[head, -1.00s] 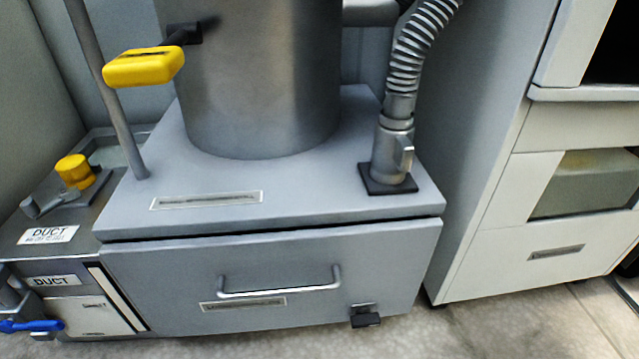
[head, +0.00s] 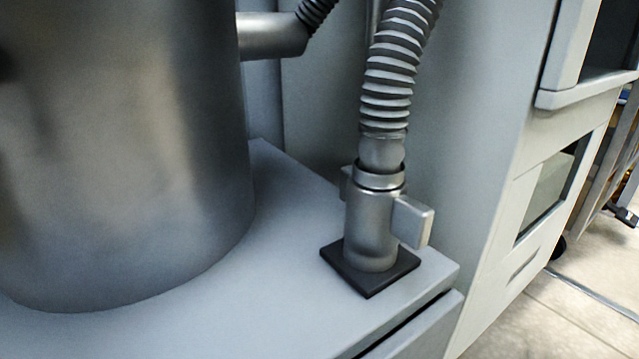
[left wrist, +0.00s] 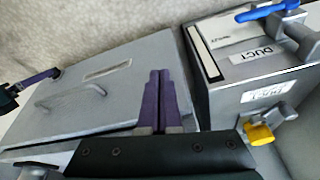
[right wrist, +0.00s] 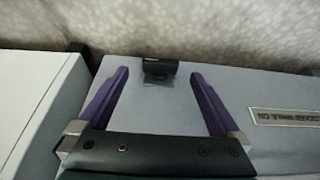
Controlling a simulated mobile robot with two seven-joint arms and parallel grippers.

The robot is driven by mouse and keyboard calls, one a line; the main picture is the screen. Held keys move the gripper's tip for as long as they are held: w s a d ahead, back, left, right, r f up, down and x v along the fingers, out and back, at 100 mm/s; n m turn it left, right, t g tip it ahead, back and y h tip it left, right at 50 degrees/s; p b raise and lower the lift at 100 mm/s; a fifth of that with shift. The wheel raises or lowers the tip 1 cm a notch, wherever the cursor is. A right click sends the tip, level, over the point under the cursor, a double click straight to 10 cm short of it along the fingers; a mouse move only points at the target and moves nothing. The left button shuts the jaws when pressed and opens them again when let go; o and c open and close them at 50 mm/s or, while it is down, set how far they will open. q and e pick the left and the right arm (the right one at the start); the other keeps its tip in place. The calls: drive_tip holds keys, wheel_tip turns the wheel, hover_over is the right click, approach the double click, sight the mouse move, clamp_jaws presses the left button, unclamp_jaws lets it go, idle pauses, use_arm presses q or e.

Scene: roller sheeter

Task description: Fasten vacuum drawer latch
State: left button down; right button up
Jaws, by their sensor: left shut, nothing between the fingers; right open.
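The drawer latch (right wrist: 158,70) is a small black piece on the grey drawer front (right wrist: 160,100). In the right wrist view my right gripper (right wrist: 158,76) is open, with its purple fingers on either side of the latch. I cannot tell whether they touch it. In the left wrist view my left gripper (left wrist: 161,75) is shut and empty in front of the drawer front (left wrist: 95,90) and its bar handle (left wrist: 80,88). A purple finger of my right gripper (left wrist: 38,78) shows there by the latch. The head view shows only a corner of the drawer (head: 425,330); the latch is outside it.
A metal cylinder (head: 120,150) and a hose coupling (head: 372,225) stand on the unit's top. A pale cabinet (head: 500,230) is close on the right. The duct box (left wrist: 255,65), with a blue lever (left wrist: 268,10) and yellow knob (left wrist: 260,134), adjoins the drawer unit.

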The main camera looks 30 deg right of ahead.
use_arm(q)
drive_tip(key=b+x, duration=0.2)
drive_tip(key=x, duration=0.1)
drive_tip(key=shift+s+a+f, duration=0.1)
drive_tip(key=shift+s+f, duration=0.1)
drive_tip(key=shift+s, duration=0.1)
use_arm(e)
drive_tip(key=x, duration=0.3)
drive_tip(key=shift+w+f, duration=0.1)
drive_tip(key=shift+f, duration=0.1)
drive_tip(key=shift+w, duration=0.1)
drive_tip(key=shift+c, duration=1.3)
drive_tip(key=c, duration=1.1)
use_arm(q)
drive_tip(key=shift+w+a+r, duration=0.1)
drive_tip(key=shift+r, duration=0.1)
